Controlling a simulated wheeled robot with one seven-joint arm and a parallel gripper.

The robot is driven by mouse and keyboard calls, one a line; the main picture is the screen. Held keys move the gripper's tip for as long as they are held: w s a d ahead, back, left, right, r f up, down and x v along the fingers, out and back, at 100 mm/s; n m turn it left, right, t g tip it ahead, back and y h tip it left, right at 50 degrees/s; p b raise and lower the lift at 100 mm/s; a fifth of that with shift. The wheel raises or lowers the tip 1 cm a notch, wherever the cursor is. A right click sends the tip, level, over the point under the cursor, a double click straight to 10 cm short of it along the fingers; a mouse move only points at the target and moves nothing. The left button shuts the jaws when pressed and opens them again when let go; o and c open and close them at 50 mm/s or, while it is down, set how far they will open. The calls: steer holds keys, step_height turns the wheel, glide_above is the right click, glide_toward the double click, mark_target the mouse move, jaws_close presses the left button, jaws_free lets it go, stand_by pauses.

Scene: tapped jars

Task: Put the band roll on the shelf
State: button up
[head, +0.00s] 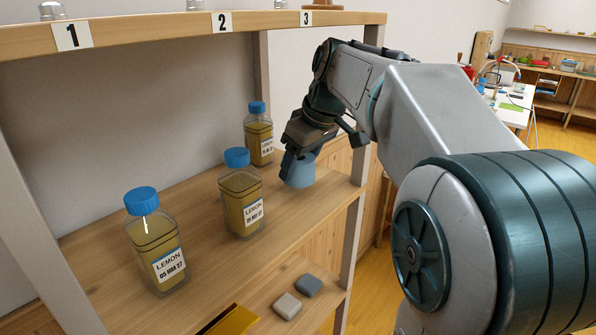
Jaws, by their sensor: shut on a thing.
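A blue-grey roll (299,174), which looks like the band roll, is at the right end of the wooden shelf board (200,198). My gripper (298,157) points down over it and is shut on its upper part. The roll's lower edge is at the board's surface; I cannot tell whether it touches. The fingers and wrist hide part of its top.
Three lemon jars with blue caps, at front (155,245), middle (241,198) and back (258,135), stand left of the roll. A shelf post (358,185) is close on the right. A grey block (309,286) and a pale block (287,306) lie on the lower board.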

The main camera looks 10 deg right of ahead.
steer(key=shift+f, duration=1.3)
steer(key=shift+f, duration=0.2)
steer(key=o, duration=1)
steer(key=shift+o, duration=0.2)
